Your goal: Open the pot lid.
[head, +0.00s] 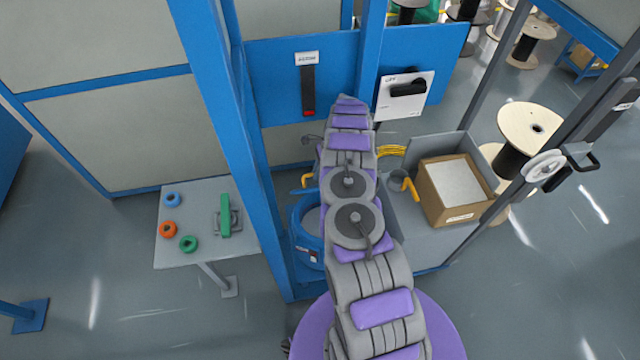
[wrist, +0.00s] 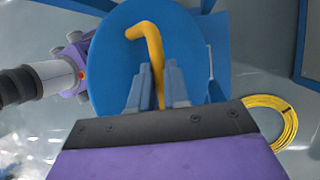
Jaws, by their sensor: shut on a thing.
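My arm hides the gripper in the head view. I cannot tell how far the lid stands from the pot rim.
A grey table (head: 185,250) with coloured rings and a green-handled tool stands left. A grey bench (head: 440,238) with an open cardboard box (head: 448,206) is right of my arm. A yellow cable coil (wrist: 270,118) lies right of the lid. Blue posts stand close to the pot.

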